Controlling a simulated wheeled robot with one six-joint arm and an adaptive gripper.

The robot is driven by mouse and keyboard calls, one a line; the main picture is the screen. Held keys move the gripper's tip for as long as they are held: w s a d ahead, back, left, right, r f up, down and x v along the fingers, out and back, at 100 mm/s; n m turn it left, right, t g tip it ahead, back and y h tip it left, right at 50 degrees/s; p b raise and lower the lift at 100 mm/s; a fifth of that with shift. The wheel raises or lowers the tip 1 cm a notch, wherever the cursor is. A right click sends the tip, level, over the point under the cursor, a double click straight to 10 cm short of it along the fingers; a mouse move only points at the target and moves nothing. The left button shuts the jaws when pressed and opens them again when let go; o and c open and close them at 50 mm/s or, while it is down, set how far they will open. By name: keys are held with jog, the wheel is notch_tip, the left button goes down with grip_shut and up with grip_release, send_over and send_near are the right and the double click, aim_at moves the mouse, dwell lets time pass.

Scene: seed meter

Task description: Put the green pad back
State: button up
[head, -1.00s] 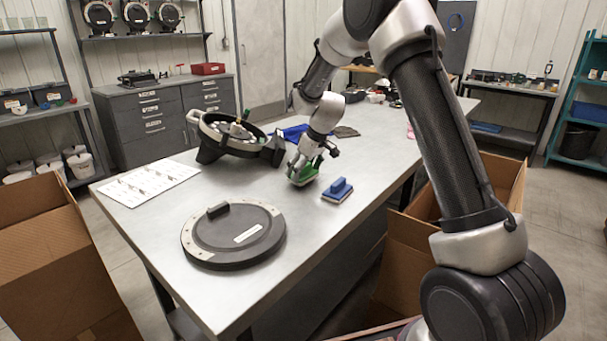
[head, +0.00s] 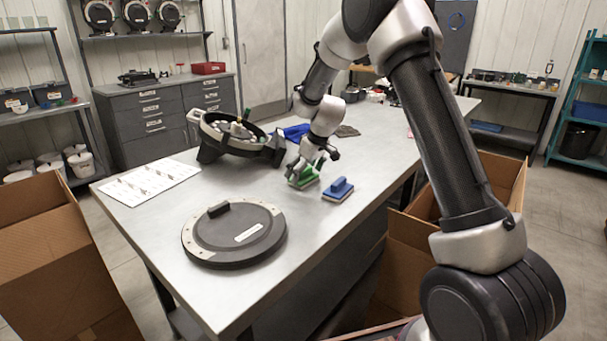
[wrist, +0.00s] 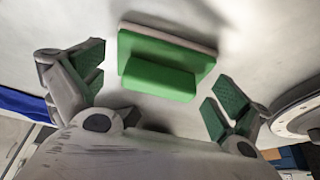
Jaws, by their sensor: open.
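The green pad (head: 304,181) lies on the grey table, just left of the blue pad (head: 338,189), with a small gap between them. In the wrist view the green pad (wrist: 160,66) shows its raised block handle and a flat base with a pale edge. My gripper (head: 309,168) is just above the green pad and hides part of it in the head view. In the wrist view my gripper (wrist: 155,80) is open, with its green-faced fingers spread on either side of the handle, apart from it.
A round dark lid (head: 234,236) lies at the table's front. A tilted black ring-shaped unit (head: 236,137) stands at the back left, near a white sheet (head: 150,184) and a blue cloth (head: 296,132). Cardboard boxes (head: 50,250) flank the table.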

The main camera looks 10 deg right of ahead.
jog(key=s+d+r+m, duration=0.1)
jog(key=s+d+r, duration=0.2)
jog(key=s+r, duration=0.45)
jog(key=s+d+r, duration=0.3)
jog(key=s+r, duration=0.2)
jog(key=r, duration=0.5)
jog(key=s+d+r+m+h, duration=0.1)
jog(key=s+d+m, duration=0.2)
jog(key=s, duration=1.2)
jog(key=s+d+r+m+h, duration=0.1)
jog(key=s+d+m, duration=0.2)
jog(key=s, duration=1.3)
jog(key=d, duration=0.3)
jog(key=shift+s+r+t+h, duration=0.3)
